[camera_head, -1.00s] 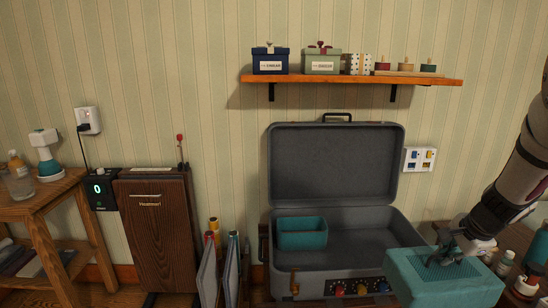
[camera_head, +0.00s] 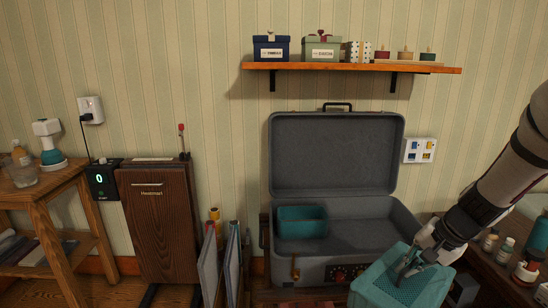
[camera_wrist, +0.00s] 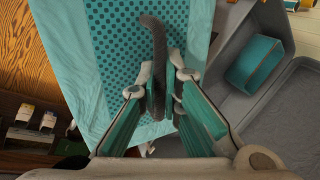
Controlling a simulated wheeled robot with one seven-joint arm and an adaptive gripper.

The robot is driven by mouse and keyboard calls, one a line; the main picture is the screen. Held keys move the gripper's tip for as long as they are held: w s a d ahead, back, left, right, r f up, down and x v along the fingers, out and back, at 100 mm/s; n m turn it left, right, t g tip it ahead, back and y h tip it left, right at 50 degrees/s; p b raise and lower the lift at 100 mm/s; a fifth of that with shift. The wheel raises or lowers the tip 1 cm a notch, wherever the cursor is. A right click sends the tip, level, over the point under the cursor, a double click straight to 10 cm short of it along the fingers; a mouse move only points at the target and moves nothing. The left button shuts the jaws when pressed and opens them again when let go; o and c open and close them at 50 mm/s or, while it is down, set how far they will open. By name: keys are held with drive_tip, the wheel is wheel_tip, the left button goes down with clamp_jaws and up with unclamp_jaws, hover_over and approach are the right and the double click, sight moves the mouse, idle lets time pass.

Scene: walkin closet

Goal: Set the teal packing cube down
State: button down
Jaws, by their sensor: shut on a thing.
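The teal packing cube (camera_head: 385,285) is a soft box with a darker mesh top and a grey strap handle (camera_wrist: 157,60). My gripper (camera_head: 408,268) is shut on this handle and holds the cube in front of the open grey suitcase (camera_head: 345,208), at its right front. In the wrist view, my gripper's teal-padded fingers (camera_wrist: 160,100) are on both sides of the strap, and the cube (camera_wrist: 70,45) lies beyond them. Whether the cube's underside touches anything is hidden. A second teal open bin (camera_head: 302,222) sits inside the suitcase at the left; it also shows in the wrist view (camera_wrist: 255,63).
The suitcase's right floor is bare. Several small bottles (camera_head: 505,250) stand on a wooden surface at the right. Coloured folders (camera_head: 222,265) stand left of the suitcase, beside a brown wooden trouser press (camera_head: 160,220). A shelf (camera_head: 350,67) with boxes is above.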

drive_tip(key=s+a+f+n+g+b, duration=0.1)
drive_tip(key=s+a+n, duration=0.1)
drive_tip(key=a+n, duration=0.1)
drive_tip(key=s+a+f+n+g+y+b, duration=0.1)
drive_tip(key=s+a+n+b, duration=0.1)
drive_tip(key=a, duration=0.3)
drive_tip(key=s+a+f+n+g+b, duration=0.1)
drive_tip(key=s+a+f+n, duration=0.1)
drive_tip(key=a+n, duration=0.3)
drive_tip(key=shift+s+g+y+b, duration=0.3)
drive_tip(key=shift+s+g+y, duration=0.1)
drive_tip(key=shift+s, duration=0.25)
drive_tip(key=r+p, duration=0.2)
drive_tip(key=p, duration=0.2)
drive_tip(key=shift+w+r, duration=0.25)
drive_tip(key=shift+r, duration=0.15)
wheel_tip(320, 180, up, 10)
drive_tip(key=p, duration=1.7)
hover_over(364, 297)
drive_tip(key=s, duration=0.3)
drive_tip(key=s+r+p, duration=0.1)
drive_tip(key=p, duration=0.2)
drive_tip(key=shift+s+a+r+p, duration=0.35)
drive_tip(key=shift+a+p, duration=0.05)
